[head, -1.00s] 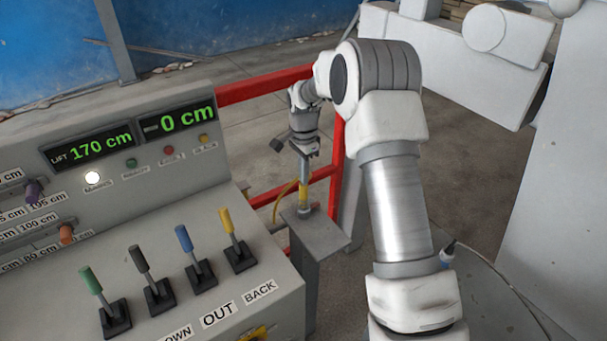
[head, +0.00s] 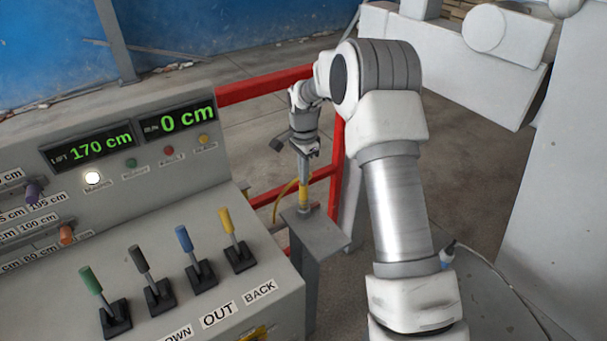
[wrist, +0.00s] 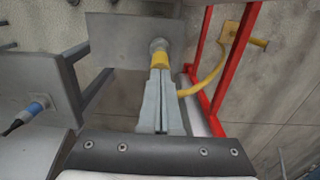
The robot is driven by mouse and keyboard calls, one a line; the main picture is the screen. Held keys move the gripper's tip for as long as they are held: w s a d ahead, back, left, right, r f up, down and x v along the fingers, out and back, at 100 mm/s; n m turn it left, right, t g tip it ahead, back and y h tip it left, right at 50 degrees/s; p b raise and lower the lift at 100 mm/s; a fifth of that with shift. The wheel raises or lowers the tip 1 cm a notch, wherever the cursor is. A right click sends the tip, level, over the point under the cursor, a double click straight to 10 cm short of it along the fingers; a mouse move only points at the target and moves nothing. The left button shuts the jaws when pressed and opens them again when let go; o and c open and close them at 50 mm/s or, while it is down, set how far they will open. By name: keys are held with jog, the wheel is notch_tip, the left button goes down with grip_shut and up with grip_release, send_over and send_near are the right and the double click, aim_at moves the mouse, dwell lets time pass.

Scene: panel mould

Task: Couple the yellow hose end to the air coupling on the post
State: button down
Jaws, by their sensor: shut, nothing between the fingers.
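The yellow hose end (head: 304,193) stands upright at the top of the grey post (head: 325,237). In the wrist view the yellow hose end (wrist: 160,59) lines up with the metal air coupling (wrist: 158,45) on the post's plate (wrist: 115,30), and the two appear to touch. Whether they are locked cannot be told. The yellow hose (wrist: 207,83) curves off to the right. My gripper (head: 305,172) is just above the hose end. In the wrist view my gripper's fingers (wrist: 161,75) are together, with their tips right at the yellow hose end and nothing between them.
A red rail (head: 262,87) runs behind the post; it also shows in the wrist view (wrist: 235,60). A yellow holder (wrist: 232,35) is at the hose's far end. The grey control panel (head: 215,295) with several levers stands close on the left.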

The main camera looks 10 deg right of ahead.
jog(key=shift+r+p, duration=1)
jog(key=shift+r, duration=1)
notch_tip(320, 180, up, 17)
jog(key=b, duration=0.2)
jog(key=s+r+n+t, duration=0.1)
jog(key=s+r+n, duration=0.2)
jog(key=s+r, duration=0.4)
jog(key=s+f+n+t+b, duration=0.1)
jog(key=s+n, duration=0.4)
jog(key=s, duration=0.9)
jog(key=s+d+f+n+t+b, duration=0.1)
jog(key=s+f+n+t, duration=0.2)
jog(key=s, duration=1.1)
notch_tip(320, 180, down, 4)
jog(key=n, duration=0.2)
jog(key=shift+r+n+t+b, duration=0.25)
jog(key=shift+n+t+b, duration=0.05)
jog(key=shift+b, duration=0.1)
